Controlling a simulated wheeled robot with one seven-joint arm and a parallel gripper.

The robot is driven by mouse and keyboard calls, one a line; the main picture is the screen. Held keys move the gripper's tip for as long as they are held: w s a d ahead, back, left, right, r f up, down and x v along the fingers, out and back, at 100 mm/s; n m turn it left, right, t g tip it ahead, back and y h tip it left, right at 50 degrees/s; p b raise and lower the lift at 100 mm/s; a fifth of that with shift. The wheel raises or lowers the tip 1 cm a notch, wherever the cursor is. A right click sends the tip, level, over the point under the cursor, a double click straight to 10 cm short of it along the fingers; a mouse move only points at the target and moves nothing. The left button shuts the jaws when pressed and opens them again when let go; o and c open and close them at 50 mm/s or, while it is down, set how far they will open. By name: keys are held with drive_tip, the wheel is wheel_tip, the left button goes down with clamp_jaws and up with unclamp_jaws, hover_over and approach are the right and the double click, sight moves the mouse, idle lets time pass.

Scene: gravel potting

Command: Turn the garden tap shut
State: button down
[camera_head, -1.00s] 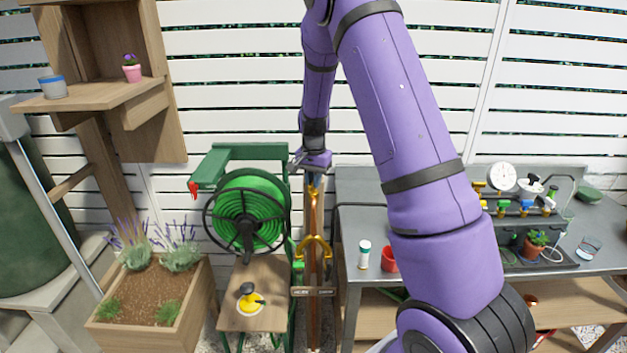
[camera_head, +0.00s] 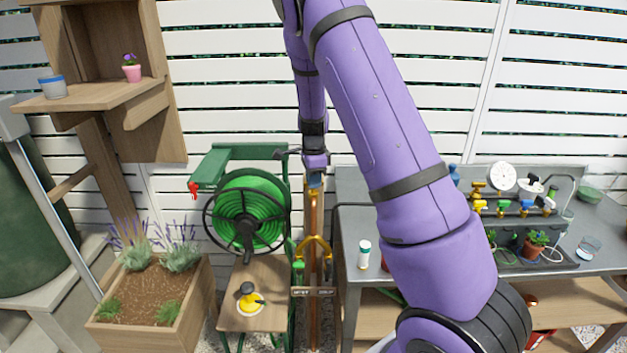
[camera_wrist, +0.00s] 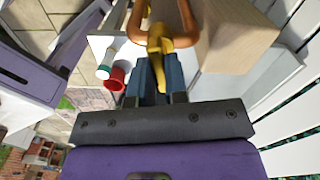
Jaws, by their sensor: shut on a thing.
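The garden tap stands on a wooden post (camera_head: 313,215) with copper pipe, left of the grey bench. My gripper (camera_head: 314,182) points down at the post's top, and its blue fingers cover most of the tap there. In the wrist view my gripper (camera_wrist: 157,78) is shut on the tap's yellow handle (camera_wrist: 158,38). A curved copper pipe (camera_wrist: 188,22) passes just beyond the fingertips. Whether the handle is fully turned is not clear.
A green hose reel (camera_head: 262,215) stands close on the left. A white bottle (camera_head: 364,254) stands on the bench (camera_head: 352,222) to the right; a red cup (camera_wrist: 117,78) is beside it. A planter (camera_head: 190,322) sits at lower left.

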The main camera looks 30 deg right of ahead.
drive_tip(key=shift+m, duration=1.3)
drive_tip(key=c, duration=1.1)
unclamp_jaws()
drive_tip(key=shift+c, duration=0.2)
wheel_tip(320, 180, up, 11)
